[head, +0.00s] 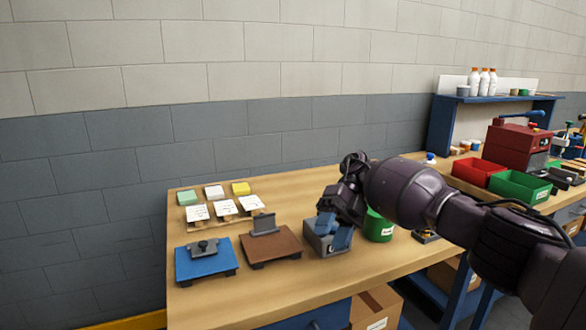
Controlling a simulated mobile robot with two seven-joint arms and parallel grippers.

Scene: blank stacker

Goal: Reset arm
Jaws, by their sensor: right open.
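My right arm comes in from the right, and its gripper (335,212) is above the workbench (215,295), over a grey and blue block-like device (322,240). The jaws are open, and I see nothing held in them. The arm partly covers a green bin (378,228) behind it. My left gripper is not in the picture.
On the bench's left are a blue fixture plate (205,264), a brown fixture plate (270,247), labelled cards (225,207) and coloured blanks (215,192). Red (478,172) and green (520,187) bins stand at the right. The bench's front strip is clear.

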